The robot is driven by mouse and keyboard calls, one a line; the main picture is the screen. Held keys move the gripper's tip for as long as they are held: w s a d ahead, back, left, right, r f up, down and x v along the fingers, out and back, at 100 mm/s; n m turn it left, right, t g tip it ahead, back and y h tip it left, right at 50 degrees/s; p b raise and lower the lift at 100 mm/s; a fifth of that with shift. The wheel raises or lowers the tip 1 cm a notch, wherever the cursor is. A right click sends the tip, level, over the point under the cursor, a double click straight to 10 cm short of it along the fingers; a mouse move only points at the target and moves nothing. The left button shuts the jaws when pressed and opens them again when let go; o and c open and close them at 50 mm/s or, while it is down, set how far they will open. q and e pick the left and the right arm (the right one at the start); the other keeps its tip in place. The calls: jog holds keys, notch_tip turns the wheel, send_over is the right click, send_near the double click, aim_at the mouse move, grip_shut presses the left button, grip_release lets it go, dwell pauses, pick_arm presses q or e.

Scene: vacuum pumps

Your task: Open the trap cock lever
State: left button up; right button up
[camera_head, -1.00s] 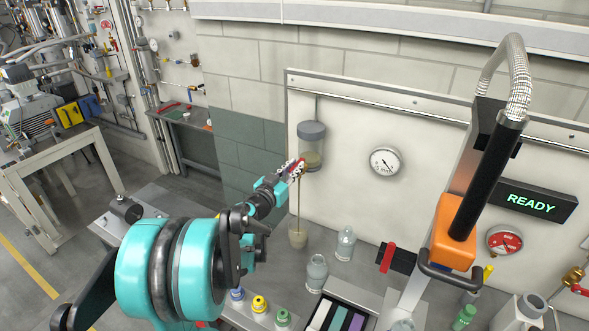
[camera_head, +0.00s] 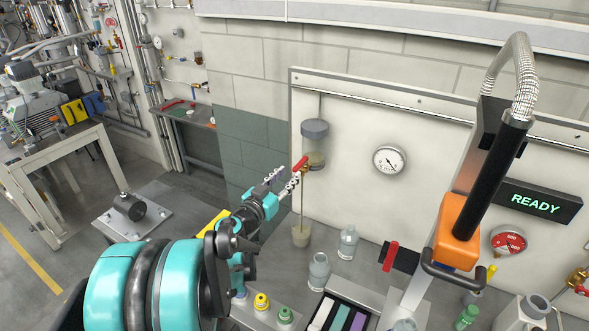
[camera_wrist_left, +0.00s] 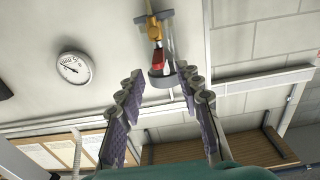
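My left gripper (camera_head: 290,173) reaches up to the lever from the left. In the left wrist view my left gripper (camera_wrist_left: 162,78) has its two fingers spread with nothing between the pads. I cannot tell whether a finger touches the lever. My right gripper is not in view.
A round gauge (camera_head: 390,160) is on the panel to the right.

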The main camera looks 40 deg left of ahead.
pick_arm(q)
jog(key=s, duration=0.5)
jog(key=shift+s+d, duration=0.25)
jog(key=shift+d, duration=0.05)
jog(key=s+d+f+g+b, duration=0.3)
jog(key=s+d+f+b, duration=0.1)
jog(key=d+f, duration=0.4)
jog(key=s+d+f+g+h+b, duration=0.1)
jog(key=s+d+f+g+b, duration=0.3)
jog(key=d+f, duration=0.4)
jog(key=s+d+f+m+g+b, duration=0.1)
jog(key=s+d+f+g+b, duration=0.3)
jog(key=d+f, duration=0.3)
jog(key=shift+s+d+f+h+b, duration=0.35)
jog(key=shift+s+d, duration=0.5)
jog(key=shift+d, duration=0.3)
